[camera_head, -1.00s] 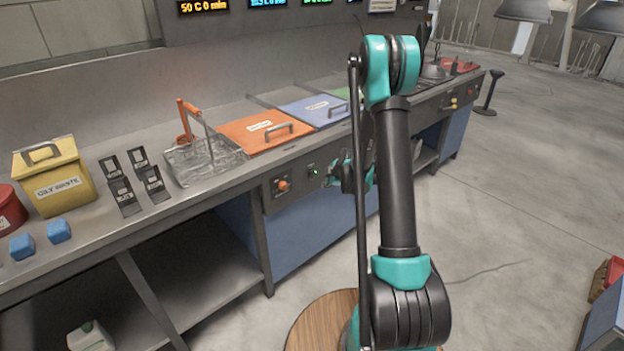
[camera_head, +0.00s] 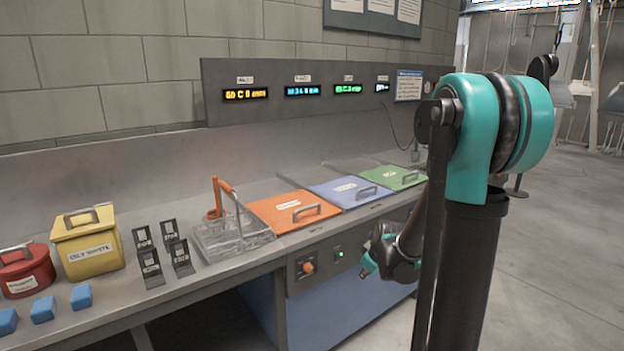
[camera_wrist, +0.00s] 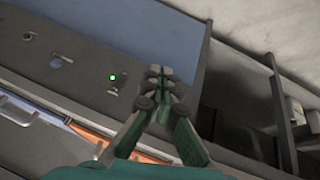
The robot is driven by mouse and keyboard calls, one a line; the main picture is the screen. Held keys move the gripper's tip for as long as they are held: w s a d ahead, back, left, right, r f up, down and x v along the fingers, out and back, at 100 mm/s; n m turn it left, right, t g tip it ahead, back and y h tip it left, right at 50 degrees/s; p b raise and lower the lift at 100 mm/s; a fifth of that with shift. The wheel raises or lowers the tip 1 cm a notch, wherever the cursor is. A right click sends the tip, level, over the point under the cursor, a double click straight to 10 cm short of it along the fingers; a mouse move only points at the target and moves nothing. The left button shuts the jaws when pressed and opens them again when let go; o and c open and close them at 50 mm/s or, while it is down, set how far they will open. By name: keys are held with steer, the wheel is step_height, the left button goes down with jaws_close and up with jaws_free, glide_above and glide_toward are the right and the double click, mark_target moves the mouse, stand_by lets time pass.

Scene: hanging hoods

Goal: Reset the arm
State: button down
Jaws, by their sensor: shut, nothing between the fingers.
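My gripper (camera_head: 368,270) is in front of the bench's front panel, just right of the orange knob and green light. In the wrist view its fingers (camera_wrist: 158,75) come together at the tips, shut and empty. The green light (camera_wrist: 112,77) shows just left of the fingertips there. My teal and black arm stands large at the right of the head view and hides the right end of the bench. No object is held.
The bench holds a red bin (camera_head: 24,270), a yellow bin (camera_head: 88,240), blue blocks (camera_head: 42,309), black stands (camera_head: 150,268), a wire basket (camera_head: 235,235), and orange (camera_head: 293,209), blue (camera_head: 350,191) and green (camera_head: 393,177) lids. The floor at right is clear.

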steer(key=s+d+m+g+h, duration=0.1)
steer(key=s+m, duration=0.7)
steer(key=s, duration=1.3)
steer(key=shift+s+d+m+h, duration=0.3)
steer(key=shift+d+m, duration=0.1)
steer(key=shift+d, duration=0.2)
